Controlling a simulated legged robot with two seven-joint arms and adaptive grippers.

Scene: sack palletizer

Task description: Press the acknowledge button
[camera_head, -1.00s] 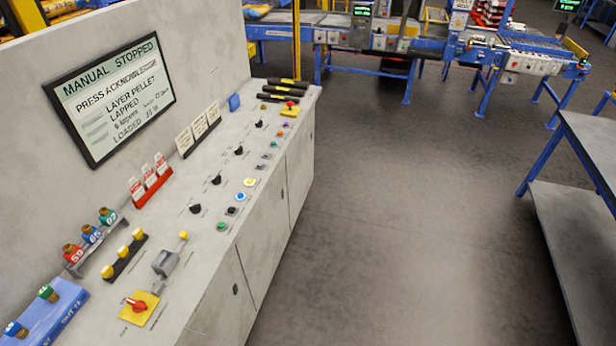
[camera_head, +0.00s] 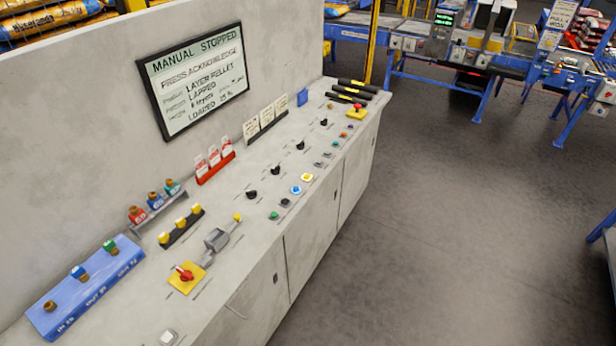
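A long grey control console (camera_head: 225,290) runs from the lower left to the upper middle. Its screen (camera_head: 194,80) reads "MANUAL STOPPED" and "PRESS ACKNOWLEDGE". Several small buttons sit in a row along the desk: a green one (camera_head: 274,216), a dark one (camera_head: 285,203), a blue one (camera_head: 296,190) and a yellow one (camera_head: 307,177), with smaller ones farther back. A whitish button (camera_head: 168,338) is at the near edge. Their labels are too small to read, so I cannot tell which is acknowledge. Neither gripper is in view.
The desk also carries a red rotary switch on yellow (camera_head: 186,275), a grey lever (camera_head: 217,239), a blue block with knobs (camera_head: 87,287), and a red mushroom button on yellow (camera_head: 356,112). Blue conveyors (camera_head: 400,50) stand at the back. The floor (camera_head: 450,230) right of the console is clear.

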